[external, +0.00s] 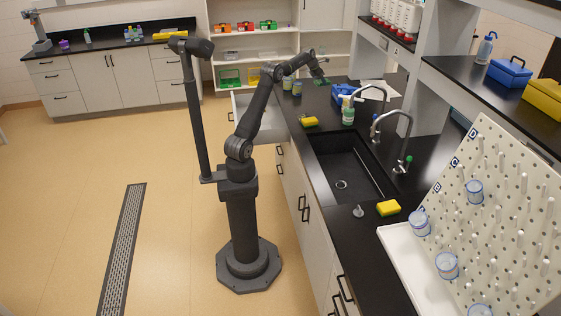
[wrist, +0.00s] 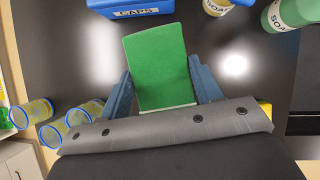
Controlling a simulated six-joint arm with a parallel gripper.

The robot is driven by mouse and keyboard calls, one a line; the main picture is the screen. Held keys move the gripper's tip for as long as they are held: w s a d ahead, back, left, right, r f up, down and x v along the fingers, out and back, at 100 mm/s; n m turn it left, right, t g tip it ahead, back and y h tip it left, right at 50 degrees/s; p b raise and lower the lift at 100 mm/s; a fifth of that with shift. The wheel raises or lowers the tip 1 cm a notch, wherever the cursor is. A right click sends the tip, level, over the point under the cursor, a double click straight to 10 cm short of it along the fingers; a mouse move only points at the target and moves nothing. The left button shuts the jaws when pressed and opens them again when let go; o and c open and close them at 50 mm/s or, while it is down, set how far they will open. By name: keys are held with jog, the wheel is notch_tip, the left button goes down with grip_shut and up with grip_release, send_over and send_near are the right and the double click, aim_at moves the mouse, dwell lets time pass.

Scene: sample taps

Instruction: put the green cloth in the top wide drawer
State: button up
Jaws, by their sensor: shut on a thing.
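The green cloth (wrist: 160,68) stands flat between the two blue fingers of my gripper (wrist: 157,95) in the wrist view. The fingers are shut on its sides. In the external view my gripper (external: 319,77) is over the far part of the black counter, with the green cloth (external: 322,82) small at its tip. I cannot tell whether the cloth touches the counter. A wide drawer (external: 257,121) with a pale inside is pulled open on the left side of the counter, below and left of my gripper. My arm hides part of it.
Several clear jars with blue rims (wrist: 35,113) stand left of my gripper. A blue CAPS box (wrist: 135,9) and soap bottles (wrist: 290,14) are beyond and to the right. The black sink (external: 350,165) and tall taps (external: 401,135) lie nearer the camera.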

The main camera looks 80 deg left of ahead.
jog(key=s+a, duration=0.5)
jog(key=s, duration=0.5)
jog(key=s+a, duration=0.6)
jog(key=s, duration=0.3)
jog(key=m+h, duration=0.1)
jog(key=m, duration=0.1)
send_over(264, 122)
jog(key=s, duration=0.2)
notch_tip(264, 122, down, 34)
jog(key=shift+a+r, duration=0.15)
jog(key=o, duration=0.9)
jog(key=shift+o, duration=0.2)
jog(key=v, duration=1.2)
